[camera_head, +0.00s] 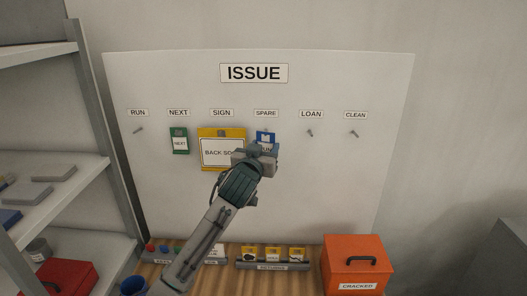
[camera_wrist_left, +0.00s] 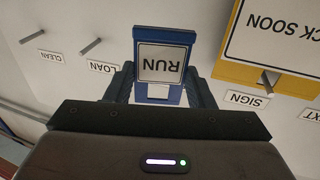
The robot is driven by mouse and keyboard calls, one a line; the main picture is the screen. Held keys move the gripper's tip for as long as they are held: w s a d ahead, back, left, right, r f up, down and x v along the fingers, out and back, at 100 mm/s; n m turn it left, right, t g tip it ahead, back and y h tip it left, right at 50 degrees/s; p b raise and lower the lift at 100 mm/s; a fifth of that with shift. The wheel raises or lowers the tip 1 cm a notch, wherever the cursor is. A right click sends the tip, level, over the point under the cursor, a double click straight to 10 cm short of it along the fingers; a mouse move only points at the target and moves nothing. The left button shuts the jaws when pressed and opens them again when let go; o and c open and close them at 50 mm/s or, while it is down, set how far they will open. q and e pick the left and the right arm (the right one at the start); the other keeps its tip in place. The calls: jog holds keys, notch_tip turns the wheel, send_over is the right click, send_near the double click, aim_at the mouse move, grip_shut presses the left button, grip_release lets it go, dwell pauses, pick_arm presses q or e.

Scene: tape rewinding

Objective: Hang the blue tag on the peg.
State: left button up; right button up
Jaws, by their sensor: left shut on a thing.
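The blue tag (camera_head: 264,137) is at the board just under the SPARE label (camera_head: 266,113), partly hidden by my left gripper (camera_head: 262,152). In the left wrist view, the blue tag (camera_wrist_left: 146,36) reads RUN upside down and sits between the two fingers of my left gripper (camera_wrist_left: 160,94), which is shut on it. The SPARE peg is mostly hidden by the tag, and I cannot tell whether the tag hangs on it. The RUN peg (camera_head: 138,131) is bare. My right gripper is not in view.
A green tag (camera_head: 179,147) hangs under NEXT. A yellow BACK SOON sign (camera_head: 207,133) hangs under SIGN, close to the left of my gripper. The LOAN peg (camera_head: 310,133) and CLEAN peg (camera_head: 354,134) are bare. An orange box (camera_head: 357,263) and a tray of yellow tags (camera_head: 273,266) stand below.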

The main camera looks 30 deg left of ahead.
pick_arm(q)
jog(key=w+a, duration=0.2)
jog(key=w, duration=0.1)
jog(key=w+a+f, duration=0.1)
jog(key=w, duration=0.1)
jog(key=shift+f, duration=0.1)
jog(key=shift+a+f+b, duration=0.1)
jog(key=shift+b, duration=0.2)
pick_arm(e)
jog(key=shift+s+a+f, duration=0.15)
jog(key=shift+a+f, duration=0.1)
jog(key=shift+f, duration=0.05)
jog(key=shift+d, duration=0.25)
pick_arm(q)
jog(key=shift+w, duration=0.1)
jog(key=o, duration=1)
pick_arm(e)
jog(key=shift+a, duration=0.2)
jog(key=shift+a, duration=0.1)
